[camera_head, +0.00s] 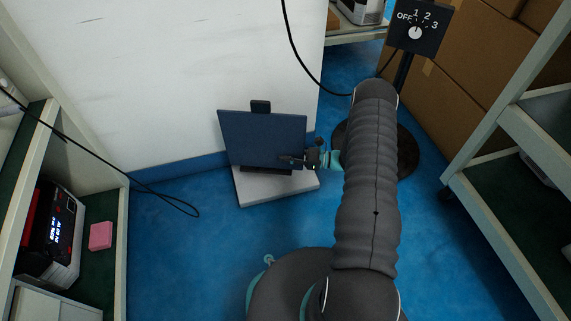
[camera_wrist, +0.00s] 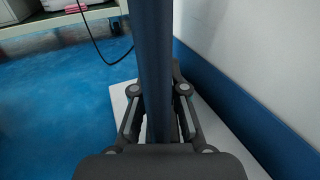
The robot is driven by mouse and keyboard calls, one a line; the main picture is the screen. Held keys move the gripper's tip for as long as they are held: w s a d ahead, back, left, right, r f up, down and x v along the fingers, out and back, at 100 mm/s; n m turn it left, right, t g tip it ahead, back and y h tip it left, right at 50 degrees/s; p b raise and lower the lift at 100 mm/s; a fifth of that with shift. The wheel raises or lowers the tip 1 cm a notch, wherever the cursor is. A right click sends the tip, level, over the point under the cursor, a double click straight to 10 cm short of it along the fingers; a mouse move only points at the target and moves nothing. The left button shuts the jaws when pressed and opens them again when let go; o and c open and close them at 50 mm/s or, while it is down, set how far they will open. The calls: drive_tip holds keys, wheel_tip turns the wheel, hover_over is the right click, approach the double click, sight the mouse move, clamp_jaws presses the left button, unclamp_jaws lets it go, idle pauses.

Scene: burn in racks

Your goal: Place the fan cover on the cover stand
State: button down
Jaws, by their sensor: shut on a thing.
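The fan cover (camera_head: 262,138) is a flat dark blue panel. In the head view it stands nearly upright, tilted a little, over the cover stand. The cover stand (camera_head: 252,194) has a light grey base on the floor by the white wall, with a dark upright post showing above the panel. My gripper (camera_head: 297,160) reaches in from the right and is shut on the panel's right edge. In the wrist view the panel (camera_wrist: 156,70) runs edge-on between the two fingers, with the pale base (camera_wrist: 208,124) below. Whether the panel's lower edge rests in the dark slot is hard to tell.
A black post with a dial sign (camera_head: 416,28) stands on a round base at right. Cardboard boxes (camera_head: 450,100) and a shelf (camera_head: 510,125) are on the right. A left shelf holds a device with a lit display (camera_head: 55,235) and a pink block (camera_head: 101,236). Blue floor in front is clear.

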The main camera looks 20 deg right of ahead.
sight(287, 169)
drive_tip(key=shift+a+f+b, duration=0.1)
drive_tip(key=shift+f+b, duration=0.25)
drive_tip(key=shift+f, duration=1.7)
drive_tip(key=c, duration=1.2)
unclamp_jaws()
drive_tip(key=shift+f, duration=0.15)
drive_tip(key=v, duration=1.2)
